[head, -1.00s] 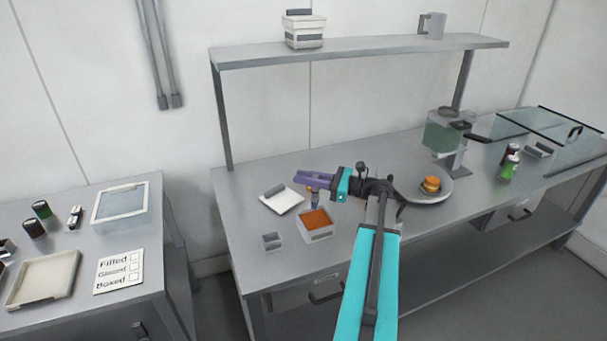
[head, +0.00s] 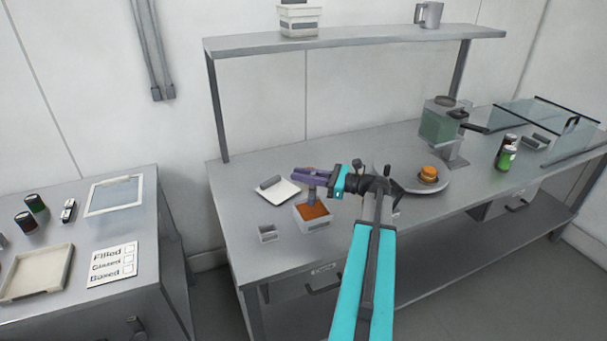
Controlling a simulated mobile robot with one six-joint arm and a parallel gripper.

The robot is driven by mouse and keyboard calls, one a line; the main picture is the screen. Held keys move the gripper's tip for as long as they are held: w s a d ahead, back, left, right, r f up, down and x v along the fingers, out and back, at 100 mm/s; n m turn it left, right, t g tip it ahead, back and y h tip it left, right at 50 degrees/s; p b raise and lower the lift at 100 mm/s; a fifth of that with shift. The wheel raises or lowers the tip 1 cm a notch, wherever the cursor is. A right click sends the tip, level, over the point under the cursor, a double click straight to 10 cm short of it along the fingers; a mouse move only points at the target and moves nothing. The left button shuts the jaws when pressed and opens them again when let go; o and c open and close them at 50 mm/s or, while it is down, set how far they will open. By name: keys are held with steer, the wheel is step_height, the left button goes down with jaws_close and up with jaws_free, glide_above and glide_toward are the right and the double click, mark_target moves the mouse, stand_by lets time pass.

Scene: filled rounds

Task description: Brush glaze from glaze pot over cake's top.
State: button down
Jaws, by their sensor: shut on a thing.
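The glaze pot (head: 313,226) is a pale square tub filled with orange-brown glaze, on the workbench. My gripper (head: 308,175), with purple fingers, is shut on an upright brush (head: 311,194) above the pot. The brush's lower end meets the glaze in the picture; I cannot tell how deep it goes. The cake (head: 429,173), small, round and golden-orange, sits on a round grey plate (head: 440,187) to the right of my gripper. My wrist and arm cover part of the bench between pot and plate.
A green-tanked dispenser (head: 438,122) stands behind the cake. Bottles (head: 506,155) and glass panels are at right. A shelf (head: 350,40) spans above.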

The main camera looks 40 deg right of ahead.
mark_target(310, 186)
steer(key=shift+f+b, duration=0.85)
steer(key=shift+f, duration=0.6)
steer(key=shift+f, duration=0.55)
stand_by(1.0)
steer(key=shift+r, duration=0.1)
step_height(310, 186, up, 7)
steer(key=p, duration=0.4)
steer(key=shift+p, duration=0.35)
stand_by(0.5)
steer(key=shift+s, duration=0.1)
stand_by(0.7)
